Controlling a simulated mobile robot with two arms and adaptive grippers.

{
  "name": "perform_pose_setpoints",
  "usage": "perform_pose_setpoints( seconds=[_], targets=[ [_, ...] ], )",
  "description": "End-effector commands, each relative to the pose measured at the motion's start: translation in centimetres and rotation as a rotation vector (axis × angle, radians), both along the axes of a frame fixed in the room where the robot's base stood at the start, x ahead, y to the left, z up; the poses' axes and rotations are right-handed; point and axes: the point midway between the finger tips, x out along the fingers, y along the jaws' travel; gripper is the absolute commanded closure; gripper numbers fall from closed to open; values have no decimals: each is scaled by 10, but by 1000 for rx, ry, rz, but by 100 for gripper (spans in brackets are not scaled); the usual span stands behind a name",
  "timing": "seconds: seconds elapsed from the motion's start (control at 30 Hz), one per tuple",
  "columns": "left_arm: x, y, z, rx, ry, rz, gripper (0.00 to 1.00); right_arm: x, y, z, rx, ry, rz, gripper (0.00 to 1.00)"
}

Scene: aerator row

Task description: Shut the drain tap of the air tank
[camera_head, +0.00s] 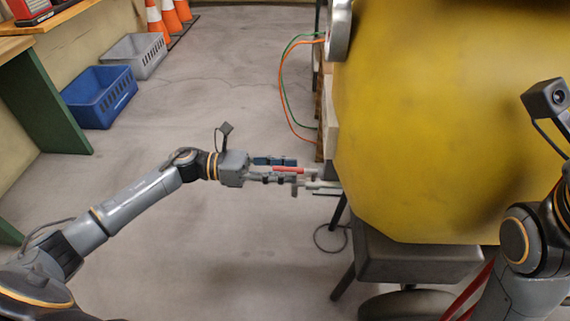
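The yellow air tank (440,110) fills the upper right. A red lever (288,170), which looks like the drain tap's handle, points left from low on the tank's left side. The tap's body is mostly hidden behind the gripper and the tank's edge. My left gripper (285,174) reaches in from the left at the lever. Its fingers look apart, one on each side of the red lever; I cannot tell whether either touches it. My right arm is at the right edge, in front of the tank, and its gripper is not in view.
A grey stand (415,262) with dark legs is below the tank. Green and orange hoses (284,85) loop beside it. A blue crate (101,97), a grey crate (134,56) and traffic cones (156,22) are at the upper left. The floor between is clear.

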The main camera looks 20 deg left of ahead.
Motion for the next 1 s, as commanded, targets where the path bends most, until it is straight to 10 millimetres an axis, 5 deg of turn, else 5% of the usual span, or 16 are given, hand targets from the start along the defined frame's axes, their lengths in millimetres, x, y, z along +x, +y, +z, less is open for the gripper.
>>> perform_pose_setpoints(
  seconds=[0.33, 0.5, 1.0],
  targets=[
    [1, -4, 0, 0, 1, 0, 65, 1, 0, -1, 0, 3, 1, 60],
    [1, -3, 0, 0, 1, 0, 99, 1, 0, -1, 0, 2, 1, 60],
    [8, -2, 0, -1, 1, 29, 100, 1, 0, 0, 0, 3, 1, 60]
  ],
)
